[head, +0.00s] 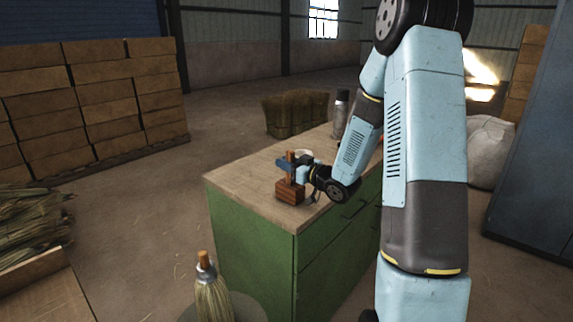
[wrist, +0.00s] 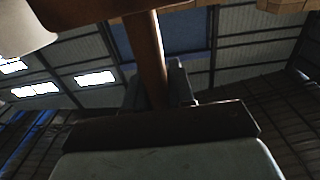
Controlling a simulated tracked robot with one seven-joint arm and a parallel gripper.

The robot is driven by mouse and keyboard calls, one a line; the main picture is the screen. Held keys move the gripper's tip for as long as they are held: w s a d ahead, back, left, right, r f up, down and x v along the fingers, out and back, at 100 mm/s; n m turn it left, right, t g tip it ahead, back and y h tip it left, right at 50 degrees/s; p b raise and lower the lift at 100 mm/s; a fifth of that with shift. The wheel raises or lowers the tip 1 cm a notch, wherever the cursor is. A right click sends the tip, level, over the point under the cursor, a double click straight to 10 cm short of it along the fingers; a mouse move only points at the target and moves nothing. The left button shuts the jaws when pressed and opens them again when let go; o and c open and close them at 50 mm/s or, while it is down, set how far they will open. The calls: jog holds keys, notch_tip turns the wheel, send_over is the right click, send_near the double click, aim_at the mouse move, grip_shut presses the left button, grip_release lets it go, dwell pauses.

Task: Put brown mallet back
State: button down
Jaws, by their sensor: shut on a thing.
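The brown mallet (head: 290,190) is upright near the left front corner of the wooden bench top (head: 243,176), block head down and handle up. My gripper (head: 291,167) is shut around its handle, above the head. I cannot tell whether the head touches the bench or hangs just over it. In the wrist view the handle (wrist: 147,58) runs between my two fingers, and the dark head (wrist: 85,10) fills the top edge.
A white cup (head: 304,154) stands close behind my gripper; a pale rounded thing (wrist: 24,28) shows in the wrist view. A broom (head: 212,290) stands before the green cabinet (head: 250,238). The bench's left part is clear.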

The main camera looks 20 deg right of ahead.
jog(key=shift+a+f, duration=0.15)
jog(key=shift+a, duration=0.1)
jog(key=c, duration=1)
grip_release()
jog(key=shift+o, duration=0.2)
jog(key=shift+d, duration=0.1)
jog(key=v, duration=1.2)
jog(key=s+d+r+m+g+h, duration=0.2)
jog(key=s+r+m+g+h, duration=0.25)
jog(key=r+h, duration=0.7)
jog(key=s+a+r+m+g, duration=0.1)
jog(key=s+a+g, duration=0.1)
jog(key=s, duration=0.9)
jog(key=s+a+r+m+g+y, duration=0.1)
jog(key=s+a, duration=0.4)
jog(key=s, duration=0.6)
jog(key=shift+r+g, duration=0.5)
jog(key=shift+g, duration=0.45)
